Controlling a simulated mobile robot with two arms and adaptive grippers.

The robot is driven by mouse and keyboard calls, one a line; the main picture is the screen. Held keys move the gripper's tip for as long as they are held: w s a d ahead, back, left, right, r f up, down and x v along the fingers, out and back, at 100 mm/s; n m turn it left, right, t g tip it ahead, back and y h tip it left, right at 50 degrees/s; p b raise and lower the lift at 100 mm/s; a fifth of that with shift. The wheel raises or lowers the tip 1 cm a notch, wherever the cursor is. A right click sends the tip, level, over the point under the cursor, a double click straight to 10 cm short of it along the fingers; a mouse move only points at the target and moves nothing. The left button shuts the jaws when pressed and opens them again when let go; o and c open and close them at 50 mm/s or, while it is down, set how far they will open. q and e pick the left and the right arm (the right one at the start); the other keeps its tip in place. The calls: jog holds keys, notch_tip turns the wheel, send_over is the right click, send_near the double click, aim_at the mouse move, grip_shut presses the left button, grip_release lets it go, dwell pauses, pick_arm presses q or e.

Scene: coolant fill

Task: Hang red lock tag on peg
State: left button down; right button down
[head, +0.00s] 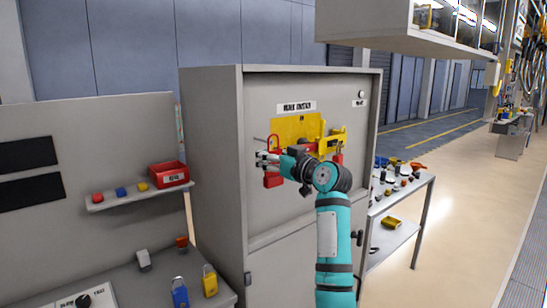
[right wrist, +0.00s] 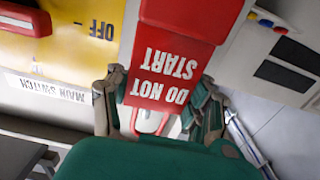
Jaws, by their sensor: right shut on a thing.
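The red lock tag (right wrist: 172,75), lettered DO NOT START, sits between the fingers of my right gripper (right wrist: 158,100) in the right wrist view. In the head view the red tag (head: 272,181) shows beside my right gripper (head: 264,160), which is shut on it in front of the grey cabinet. A thin dark rod (head: 258,139), perhaps the peg, shows just above the gripper; I cannot tell its exact distance from the tag. My left gripper is not in view.
The cabinet (head: 215,180) carries a yellow switch plate (head: 290,129) with a yellow and red handle right of the gripper. A shelf with a red bin (head: 168,175) and a bench with blue (head: 180,294) and yellow (head: 209,283) padlocks stand left. A cart (head: 402,180) with small parts stands right.

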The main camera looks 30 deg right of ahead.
jog(key=w, duration=0.1)
jog(key=w+f, duration=0.1)
jog(key=shift+w+a+f+b, duration=0.1)
jog(key=shift+w+f+b, duration=0.05)
jog(key=shift+w+b, duration=0.15)
jog(key=shift+f, duration=0.2)
jog(key=shift+w+f, duration=0.1)
jog(key=shift+f, duration=0.1)
dwell(0.4)
